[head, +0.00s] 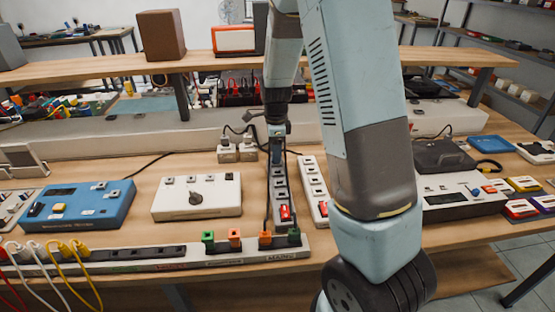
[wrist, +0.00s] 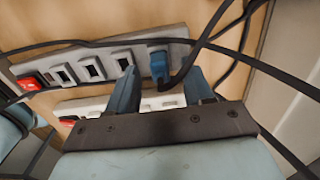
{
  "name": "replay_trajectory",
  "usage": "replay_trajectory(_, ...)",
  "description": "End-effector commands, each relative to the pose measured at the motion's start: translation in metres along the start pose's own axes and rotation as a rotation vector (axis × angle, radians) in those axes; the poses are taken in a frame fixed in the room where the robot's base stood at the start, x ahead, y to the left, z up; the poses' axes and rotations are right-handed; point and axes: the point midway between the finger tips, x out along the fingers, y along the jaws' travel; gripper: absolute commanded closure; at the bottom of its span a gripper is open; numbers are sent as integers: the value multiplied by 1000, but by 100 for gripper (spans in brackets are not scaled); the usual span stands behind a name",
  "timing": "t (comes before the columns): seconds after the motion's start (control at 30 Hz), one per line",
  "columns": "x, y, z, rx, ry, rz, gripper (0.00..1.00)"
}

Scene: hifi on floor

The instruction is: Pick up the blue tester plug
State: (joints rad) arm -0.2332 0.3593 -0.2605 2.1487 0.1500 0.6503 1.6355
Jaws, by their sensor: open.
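The blue tester plug (wrist: 158,64) sits in the end socket of a grey power strip (wrist: 105,50), at the end away from its red switch (wrist: 31,82). A dark cable runs from beside the plug. My gripper (wrist: 161,76) is open in the wrist view, its two blue fingers apart. The plug shows between and just beyond the fingertips, with no grip on it. In the head view my gripper (head: 277,130) is low over the far end of the strip (head: 279,185). I cannot make out the plug there.
Dark cables cross the wrist view near the fingers. A second white strip (head: 313,185) lies close to the right. White plugs (head: 237,153) stand to the left, behind a white box (head: 196,197). A shelf (head: 225,63) runs above the back of the bench.

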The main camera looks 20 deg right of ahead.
Motion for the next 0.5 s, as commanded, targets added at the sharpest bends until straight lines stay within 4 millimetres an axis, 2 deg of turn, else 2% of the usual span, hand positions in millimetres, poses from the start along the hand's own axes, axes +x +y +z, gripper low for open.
replay_trajectory(0.17, 17, 0, -1, 0, 1, 1, 49)
replay_trajectory(0.43, 20, 0, -1, 0, 0, 0, 49)
replay_trajectory(0.5, 20, 0, -1, 0, 0, 0, 55)
